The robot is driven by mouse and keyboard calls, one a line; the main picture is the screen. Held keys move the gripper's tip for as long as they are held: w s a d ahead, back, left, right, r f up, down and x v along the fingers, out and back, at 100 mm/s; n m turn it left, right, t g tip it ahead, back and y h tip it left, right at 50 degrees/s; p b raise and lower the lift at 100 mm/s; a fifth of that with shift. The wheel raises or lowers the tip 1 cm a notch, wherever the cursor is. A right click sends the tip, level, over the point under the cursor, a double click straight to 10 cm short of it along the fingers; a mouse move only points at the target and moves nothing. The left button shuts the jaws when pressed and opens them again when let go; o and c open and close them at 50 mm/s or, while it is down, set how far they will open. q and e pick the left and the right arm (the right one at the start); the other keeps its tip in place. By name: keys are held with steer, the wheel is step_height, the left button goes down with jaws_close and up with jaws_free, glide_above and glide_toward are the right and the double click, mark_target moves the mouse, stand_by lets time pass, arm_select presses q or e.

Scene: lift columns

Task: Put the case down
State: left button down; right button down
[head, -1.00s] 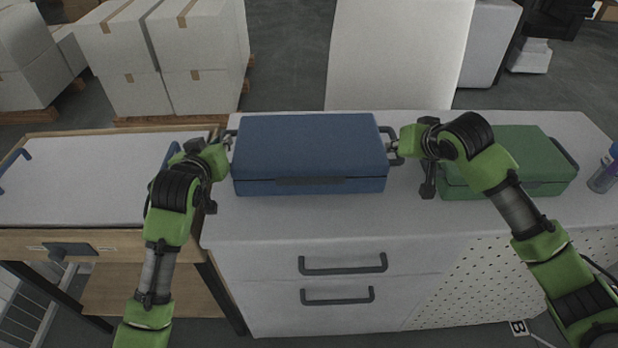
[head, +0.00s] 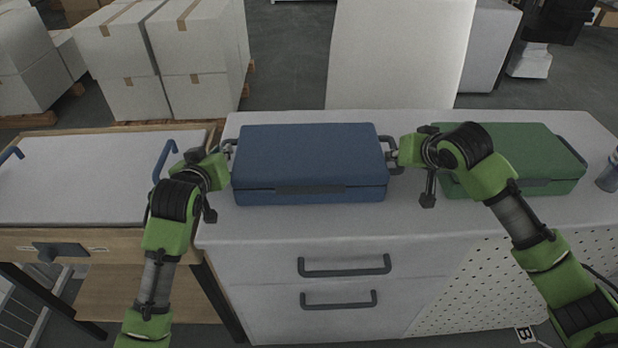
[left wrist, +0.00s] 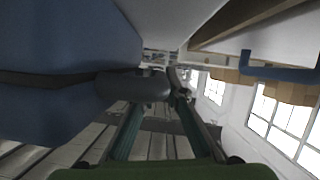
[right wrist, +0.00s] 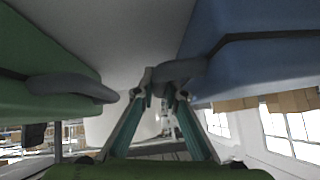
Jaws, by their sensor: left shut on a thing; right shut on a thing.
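The blue case (head: 310,160) is level over the white cabinet top (head: 300,222), between my two grippers. I cannot tell whether its underside touches the surface. My left gripper (head: 229,151) is shut on the case's left handle, and the left wrist view shows the fingers (left wrist: 160,88) around the dark handle (left wrist: 130,88). My right gripper (head: 392,157) is shut on the right handle. In the right wrist view the fingers (right wrist: 162,92) close around that handle (right wrist: 180,72), beside the blue case wall (right wrist: 250,70).
A green case (head: 540,160) lies on the cabinet top at the right, close to my right gripper. A bottle (head: 608,172) stands at the right edge. At the left is a wooden table with a white top and blue handles (head: 165,160). The cabinet front strip is clear.

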arm_select(q)
steer(key=c, duration=2)
jaws_free()
steer(key=shift+c, duration=0.2)
arm_select(e)
steer(key=c, duration=2.1)
jaws_free()
arm_select(q)
steer(key=shift+s+r, duration=0.15)
steer(key=shift+s, duration=0.1)
arm_select(e)
steer(key=shift+s+r, duration=0.15)
steer(key=shift+s, duration=0.1)
arm_select(q)
steer(key=shift+w, duration=0.1)
arm_select(e)
steer(key=shift+w, duration=0.1)
